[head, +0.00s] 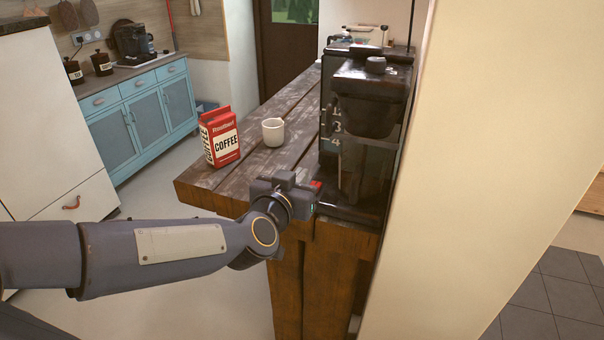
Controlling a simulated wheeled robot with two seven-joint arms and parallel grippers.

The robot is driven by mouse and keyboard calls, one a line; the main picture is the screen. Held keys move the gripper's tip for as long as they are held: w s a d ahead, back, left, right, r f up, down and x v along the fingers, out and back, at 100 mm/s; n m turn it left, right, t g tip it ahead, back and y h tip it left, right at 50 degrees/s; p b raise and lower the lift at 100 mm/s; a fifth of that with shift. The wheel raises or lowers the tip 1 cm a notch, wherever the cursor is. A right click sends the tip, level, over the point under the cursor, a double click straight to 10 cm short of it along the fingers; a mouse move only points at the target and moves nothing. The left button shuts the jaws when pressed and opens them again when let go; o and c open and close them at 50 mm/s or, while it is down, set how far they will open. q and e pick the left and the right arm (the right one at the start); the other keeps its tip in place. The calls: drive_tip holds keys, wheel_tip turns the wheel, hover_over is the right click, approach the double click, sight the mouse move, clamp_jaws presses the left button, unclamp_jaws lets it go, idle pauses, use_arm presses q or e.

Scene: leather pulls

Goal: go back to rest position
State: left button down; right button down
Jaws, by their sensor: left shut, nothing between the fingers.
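My left arm comes in from the left, and its gripper (312,190) is at the near edge of the wooden counter (215,184), just in front of the base of the dark coffee machine (368,115). The gripper is shut and holds nothing. I cannot tell whether it touches the counter or the machine. My right gripper is not in view.
A red and white coffee bag (219,138) and a white mug (273,132) stand on the counter. A cream wall (480,130) is close on the right. Blue cabinets (145,117) and a white drawer unit (75,205) stand at the left. Open floor lies between them and the counter.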

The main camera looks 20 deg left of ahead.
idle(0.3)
use_arm(q)
drive_tip(key=s+f+g+h, duration=0.1)
drive_tip(key=s+f+g, duration=0.2)
drive_tip(key=s, duration=0.6)
drive_tip(key=s+a+f+n+g+h, duration=0.1)
drive_tip(key=s+f+g, duration=0.3)
drive_tip(key=s, duration=0.4)
drive_tip(key=s+a+f+n+g+h, duration=0.1)
drive_tip(key=s+f+g, duration=0.2)
drive_tip(key=s, duration=0.6)
wheel_tip(320, 180, down, 2)
drive_tip(key=shift+s+a+f+g, duration=0.1)
drive_tip(key=shift+s+a+g, duration=0.15)
drive_tip(key=shift+s+g, duration=0.15)
